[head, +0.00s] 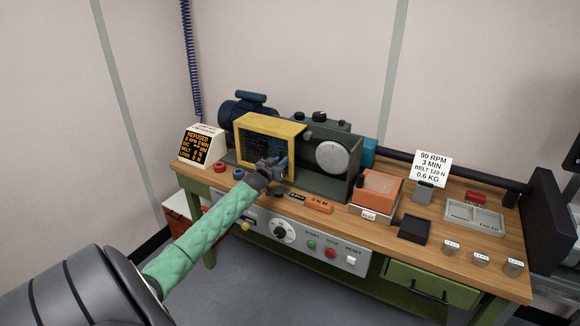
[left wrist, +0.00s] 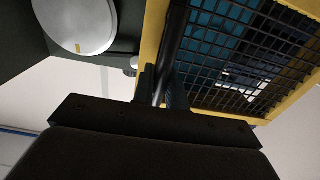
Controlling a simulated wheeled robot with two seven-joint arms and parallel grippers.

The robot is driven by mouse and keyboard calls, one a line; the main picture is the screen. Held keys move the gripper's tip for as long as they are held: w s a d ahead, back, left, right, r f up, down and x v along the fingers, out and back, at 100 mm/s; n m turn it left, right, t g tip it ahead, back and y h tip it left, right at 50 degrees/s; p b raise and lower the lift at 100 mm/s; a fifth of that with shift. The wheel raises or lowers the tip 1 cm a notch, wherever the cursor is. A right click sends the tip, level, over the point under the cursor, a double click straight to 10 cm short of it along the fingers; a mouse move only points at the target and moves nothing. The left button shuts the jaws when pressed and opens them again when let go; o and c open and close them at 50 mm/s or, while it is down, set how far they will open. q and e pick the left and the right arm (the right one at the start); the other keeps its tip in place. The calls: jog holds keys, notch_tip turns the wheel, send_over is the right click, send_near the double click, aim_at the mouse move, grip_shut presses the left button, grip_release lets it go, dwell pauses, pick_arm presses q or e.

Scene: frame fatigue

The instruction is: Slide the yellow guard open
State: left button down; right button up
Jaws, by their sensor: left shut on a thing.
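The yellow guard (head: 256,137), a frame with dark mesh, stands on the machine on the bench, left of the round grey disc (head: 332,156). My left gripper (head: 274,166) is at the guard's lower right side, shut on a dark upright bar. In the left wrist view my left gripper (left wrist: 166,90) closes around the black bar (left wrist: 174,45), which runs along the yellow guard's (left wrist: 152,32) edge beside the mesh. The fingertips are partly hidden. My right gripper is not in view.
A display reading REFUSED (head: 200,146) stands left of the guard. An orange box (head: 378,188), a black tray (head: 413,230) and a grey two-part tray (head: 474,218) lie to the right. A control panel (head: 290,240) with knobs and buttons runs along the bench front.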

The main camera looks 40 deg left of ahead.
pick_arm(q)
jog(key=shift+s+a, duration=0.1)
jog(key=shift+a, duration=0.3)
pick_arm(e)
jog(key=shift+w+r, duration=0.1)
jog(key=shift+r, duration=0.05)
pick_arm(q)
jog(key=c, duration=1.5)
grip_release()
